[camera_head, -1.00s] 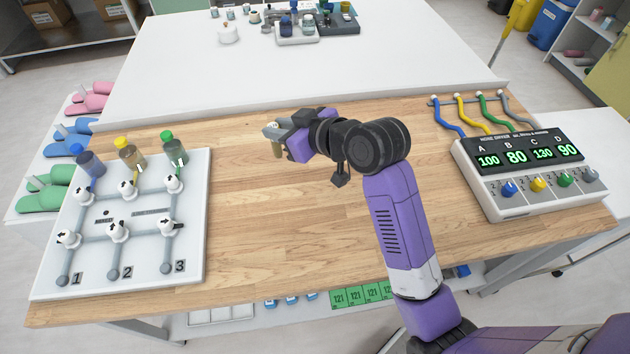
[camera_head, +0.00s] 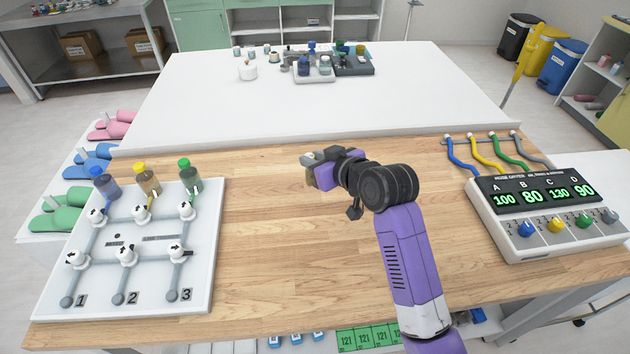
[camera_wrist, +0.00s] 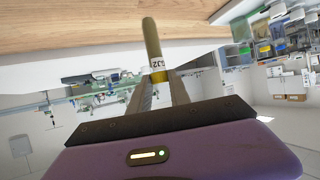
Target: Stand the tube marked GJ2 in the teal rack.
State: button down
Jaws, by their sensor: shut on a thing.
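My gripper (camera_head: 312,163) is above the wooden bench, near its middle. It is shut on a yellowish-olive tube. In the wrist view the tube (camera_wrist: 151,38) stands between the two fingertips (camera_wrist: 158,85), its lower part hidden by the fingers. It carries a white label band (camera_wrist: 157,63) with dark letters, turned sideways and too small to read surely. In the head view the tube is mostly hidden by the gripper.
A white valve board (camera_head: 205,265) with coloured bottles is at the bench's left. A console (camera_head: 560,200) with coloured hoses is at the right. Behind lies a white table (camera_head: 300,110) with small vessels and trays at its far side. The bench middle is clear.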

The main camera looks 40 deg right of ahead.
notch_tip(320, 180, down, 7)
dwell(0.4)
jog(key=shift+f, duration=0.15)
jog(key=shift+f, duration=0.15)
jog(key=c, duration=1.2)
grip_release()
